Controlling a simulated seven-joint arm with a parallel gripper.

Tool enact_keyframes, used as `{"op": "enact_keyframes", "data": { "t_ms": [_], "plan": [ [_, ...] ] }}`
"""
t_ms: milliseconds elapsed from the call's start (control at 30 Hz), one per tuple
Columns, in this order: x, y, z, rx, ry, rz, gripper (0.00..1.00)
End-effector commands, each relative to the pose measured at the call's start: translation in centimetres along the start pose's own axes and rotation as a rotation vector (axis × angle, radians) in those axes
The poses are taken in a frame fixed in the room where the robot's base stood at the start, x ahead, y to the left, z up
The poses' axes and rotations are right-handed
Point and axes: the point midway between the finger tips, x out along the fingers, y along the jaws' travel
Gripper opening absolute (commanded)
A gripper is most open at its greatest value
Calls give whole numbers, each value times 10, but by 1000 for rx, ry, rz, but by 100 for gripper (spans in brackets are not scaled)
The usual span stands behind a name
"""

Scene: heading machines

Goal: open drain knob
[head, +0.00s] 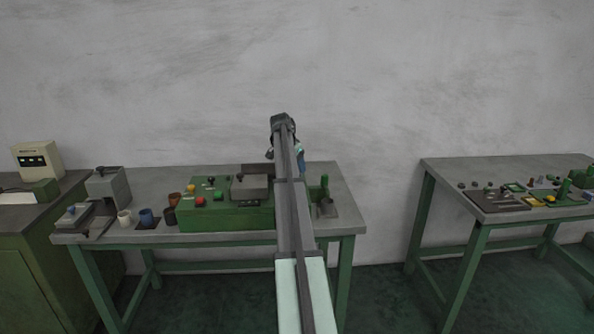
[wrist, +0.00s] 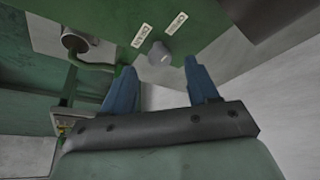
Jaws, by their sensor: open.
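A small grey knob (wrist: 160,54) sits on the green machine face in the wrist view, just beside two white labels. In the head view my gripper (head: 299,155) is partly hidden by my arm over the green machine (head: 235,216), and the knob cannot be made out.
A metal cylinder (wrist: 76,41) with a green hose stands left of the knob. The machine is on a grey-topped table (head: 338,190) with several cups and a grey block (head: 108,186). A wall is behind. Another table (head: 450,175) with small parts stands right, across a clear gap.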

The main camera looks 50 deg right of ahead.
Motion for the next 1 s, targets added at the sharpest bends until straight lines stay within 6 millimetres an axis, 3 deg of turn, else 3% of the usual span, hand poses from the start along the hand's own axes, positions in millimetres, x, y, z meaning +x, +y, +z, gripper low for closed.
{"op": "enact_keyframes", "data": {
  "t_ms": [300,500,700,1000],
  "plan": [
    [-64,-1,0,-1,1,-2,59],
    [-92,0,0,0,1,-1,59],
    [-106,0,0,0,0,0,59],
    [-109,0,0,0,0,0,59]
  ]
}}
